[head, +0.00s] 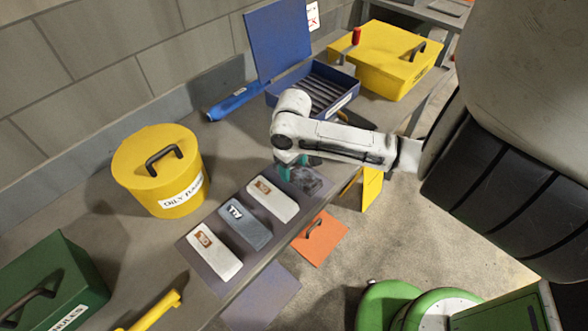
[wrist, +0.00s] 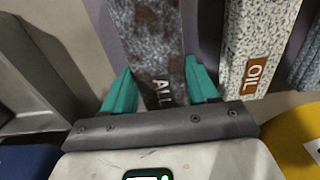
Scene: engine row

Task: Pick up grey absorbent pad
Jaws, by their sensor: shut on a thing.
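My gripper (head: 297,173) is at the right end of a row of pads, with its teal fingertips low over the bench. In the wrist view my gripper (wrist: 160,88) is shut on a dark grey, mottled absorbent pad (wrist: 155,45), one finger on each side. In the head view the held grey pad (head: 313,183) shows partly behind the fingers. I cannot tell whether it is lifted clear of the surface beneath.
A white pad (head: 273,198) marked OIL (wrist: 258,50) lies beside it, then a grey pad (head: 245,227) and another white pad (head: 214,251) on a dark mat (head: 187,249). A yellow can (head: 128,180), blue toolbox (head: 345,82) and yellow case (head: 382,70) stand around.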

